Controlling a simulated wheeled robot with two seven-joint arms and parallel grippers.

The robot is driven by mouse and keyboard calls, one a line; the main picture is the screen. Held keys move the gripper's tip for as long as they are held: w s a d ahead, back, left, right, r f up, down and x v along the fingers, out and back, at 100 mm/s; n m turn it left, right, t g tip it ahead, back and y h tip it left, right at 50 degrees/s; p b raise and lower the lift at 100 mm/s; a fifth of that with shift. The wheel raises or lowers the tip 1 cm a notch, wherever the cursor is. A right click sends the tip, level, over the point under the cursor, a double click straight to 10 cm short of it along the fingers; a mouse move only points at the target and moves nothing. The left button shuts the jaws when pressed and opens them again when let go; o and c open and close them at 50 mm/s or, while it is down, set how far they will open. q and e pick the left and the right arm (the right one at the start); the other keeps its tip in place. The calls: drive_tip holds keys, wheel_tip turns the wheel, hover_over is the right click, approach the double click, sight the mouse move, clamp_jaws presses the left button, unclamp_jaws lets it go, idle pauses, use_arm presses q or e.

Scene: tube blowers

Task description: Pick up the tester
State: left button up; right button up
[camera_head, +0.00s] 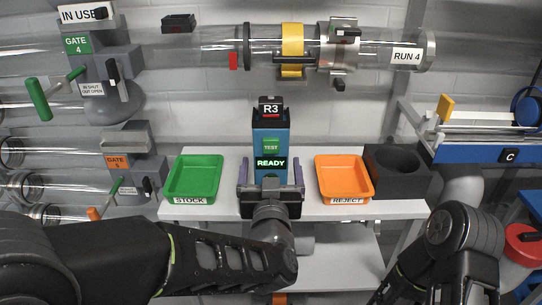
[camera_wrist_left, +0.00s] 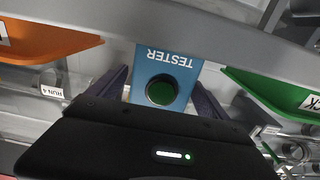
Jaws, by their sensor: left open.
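The tester (camera_head: 271,140) is a blue upright box with a black top marked R3, a green TEST label and a lit READY display. It stands at the table's middle between the two trays. My left gripper (camera_head: 270,170) is open in front of it, with one purple finger on each side. In the left wrist view the tester (camera_wrist_left: 165,68) shows upside-down lettering and a round green button, between the spread fingers of the left gripper (camera_wrist_left: 160,88). Its lower part is hidden by the gripper. My right arm shows at the lower right; its gripper is not seen.
A green STOCK tray (camera_head: 168,190) lies left of the tester and an orange REJECT tray (camera_head: 369,187) right of it. A dark block with a round hole (camera_head: 392,182) stands at the table's (camera_head: 400,208) right end. Clear tubes (camera_head: 200,50) run above.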

use_arm(q)
drive_tip(key=shift+c, duration=0.2)
drive_tip(key=shift+r, duration=0.1)
drive_tip(key=c, duration=1.8)
